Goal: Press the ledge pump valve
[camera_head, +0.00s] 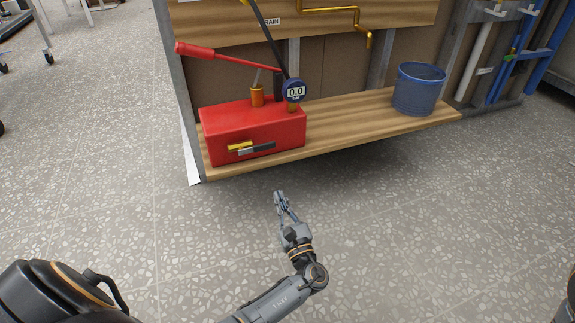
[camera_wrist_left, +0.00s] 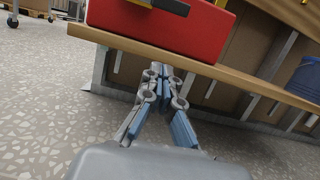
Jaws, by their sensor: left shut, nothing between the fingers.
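A red pump (camera_head: 252,132) stands on a wooden ledge (camera_head: 350,122), with a long red lever and a round gauge (camera_head: 293,91) reading 0.0. On its front are a yellow bar (camera_head: 240,146) and a grey-black bar (camera_head: 258,149); which one is the valve I cannot tell. My left gripper (camera_head: 279,198) is shut and empty, in front of and below the ledge edge, apart from the pump. In the left wrist view its fingers (camera_wrist_left: 160,72) point at the ledge's underside, with the red pump (camera_wrist_left: 180,30) above. My right gripper is not in view.
A blue bucket (camera_head: 417,88) stands on the ledge's right part. A brass pipe (camera_head: 330,10) runs along the wooden panel above, and a black hose (camera_head: 265,35) drops to the pump. Blue and white pipes (camera_head: 505,60) stand at the right. The speckled floor before the ledge is clear.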

